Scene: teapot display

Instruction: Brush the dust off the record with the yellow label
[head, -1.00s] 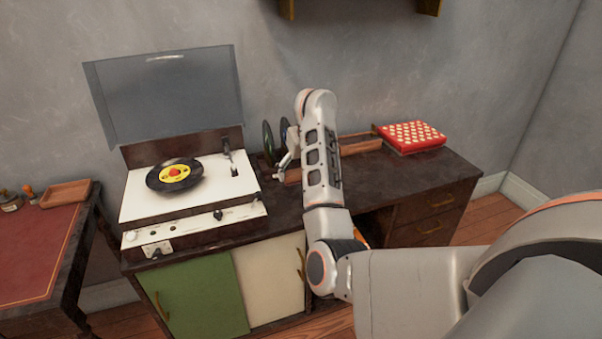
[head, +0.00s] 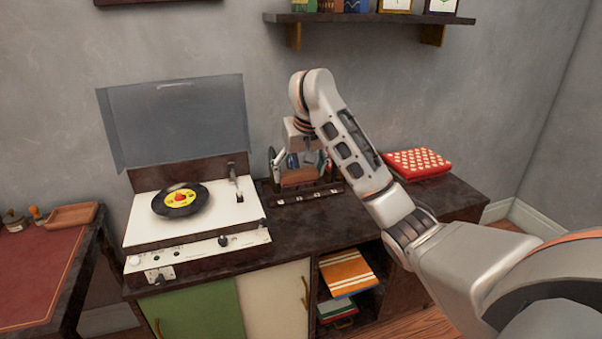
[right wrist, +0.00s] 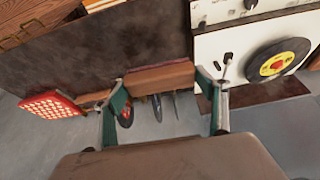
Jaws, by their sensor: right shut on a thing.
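The black record with the yellow label (head: 165,206) lies flat on the white record player (head: 140,229) at the left, its lid raised. The label has a red centre. The record also shows at the right of the right wrist view (right wrist: 258,75). My right gripper (head: 299,168) is over the cabinet top, right of the player. Its fingers are shut on a brown wooden block (right wrist: 160,78), likely the brush; it shows in the head view too (head: 298,178). My left gripper is out of view.
A rack (head: 305,195) stands under and behind the gripper, with upright discs (right wrist: 157,106) nearby. A red dotted box (head: 417,162) is at the right. A wall shelf (head: 370,18) hangs above. The dark cabinet top (head: 310,227) is clear in front.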

